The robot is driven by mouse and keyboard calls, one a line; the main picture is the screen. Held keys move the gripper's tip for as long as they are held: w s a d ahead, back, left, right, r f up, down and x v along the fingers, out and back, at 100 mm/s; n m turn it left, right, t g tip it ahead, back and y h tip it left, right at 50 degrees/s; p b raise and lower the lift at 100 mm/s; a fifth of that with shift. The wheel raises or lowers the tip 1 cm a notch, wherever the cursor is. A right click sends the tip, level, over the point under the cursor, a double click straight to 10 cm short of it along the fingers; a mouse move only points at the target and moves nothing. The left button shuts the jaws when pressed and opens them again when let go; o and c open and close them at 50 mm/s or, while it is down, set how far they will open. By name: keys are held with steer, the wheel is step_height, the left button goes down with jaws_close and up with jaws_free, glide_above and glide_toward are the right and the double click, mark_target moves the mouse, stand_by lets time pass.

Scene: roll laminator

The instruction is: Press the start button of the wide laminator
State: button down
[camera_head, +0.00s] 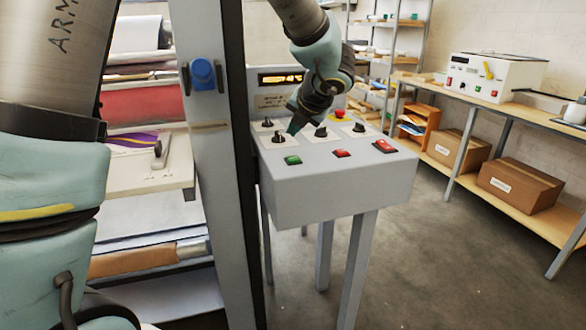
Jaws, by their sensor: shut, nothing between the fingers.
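A grey control console (330,190) stands on legs just right of the wide laminator (145,105) with its rolls. On the console's sloped top, a green button (292,160) sits at the front left. A red button (341,153) is in the front middle and a larger red switch (384,146) at the front right. My gripper (293,129) is shut and empty. It points down over the left part of the panel, behind the green button in the picture and apart from it. The gripper and wrist hide part of the panel's back.
Black knobs (278,137) and a red emergency button (340,113) on yellow stand behind the front buttons. A grey post (215,170) with a blue knob (203,74) is left of the console. A smaller white machine (495,76) sits on the right bench. Floor right of the console is clear.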

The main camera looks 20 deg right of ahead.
mark_target(294, 160)
steer(key=shift+f+b, duration=1.2)
steer(key=shift+f, duration=1)
steer(key=shift+f, duration=0.4)
steer(key=shift+f+b, duration=0.4)
steer(key=shift+f, duration=0.1)
stand_by(0.7)
steer(key=shift+r, duration=0.1)
steer(key=shift+r+p, duration=0.8)
steer(key=shift+p, duration=0.2)
steer(key=shift+r, duration=0.1)
step_height(294, 160, up, 5)
steer(key=p, duration=0.5)
